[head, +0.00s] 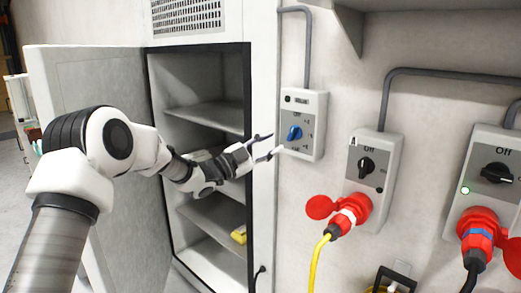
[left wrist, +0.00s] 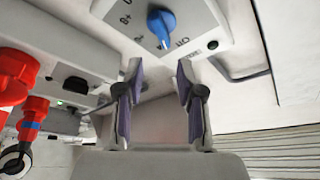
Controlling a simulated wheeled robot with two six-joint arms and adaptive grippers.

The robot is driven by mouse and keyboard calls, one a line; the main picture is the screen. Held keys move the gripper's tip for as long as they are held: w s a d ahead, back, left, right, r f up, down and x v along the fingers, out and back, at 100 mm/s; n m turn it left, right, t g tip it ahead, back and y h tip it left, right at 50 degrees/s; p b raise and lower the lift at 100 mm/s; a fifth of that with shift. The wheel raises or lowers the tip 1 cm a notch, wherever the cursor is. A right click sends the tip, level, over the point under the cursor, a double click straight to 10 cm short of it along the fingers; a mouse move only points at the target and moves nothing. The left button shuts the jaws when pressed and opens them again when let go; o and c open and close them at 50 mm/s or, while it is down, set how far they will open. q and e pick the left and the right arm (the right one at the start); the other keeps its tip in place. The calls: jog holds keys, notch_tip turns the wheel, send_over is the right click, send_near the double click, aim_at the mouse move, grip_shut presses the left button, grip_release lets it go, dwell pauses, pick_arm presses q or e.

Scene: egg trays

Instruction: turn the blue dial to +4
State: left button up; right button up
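The blue dial (head: 295,132) is a small knob on a pale grey box (head: 315,150) fixed to the wall, right of the open cabinet. In the left wrist view the dial (left wrist: 161,27) sits beyond the fingers, near the top middle, with its narrow end by the OFF mark and +4-style labels only partly readable. My left gripper (head: 271,146) is open and empty, its fingertips just left of and slightly below the dial. In the left wrist view the open fingers (left wrist: 160,80) stand apart and do not touch the dial. My right gripper is not in view.
An open cabinet with shelves (head: 205,115) stands behind my left arm, its door (head: 110,75) swung left. Grey switch boxes with black knobs (head: 366,167) (head: 497,173) and red plugs (head: 350,212) (head: 478,235) are at right. A yellow cable (head: 316,265) hangs below.

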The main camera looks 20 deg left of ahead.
pick_arm(q)
jog(key=v, duration=0.4)
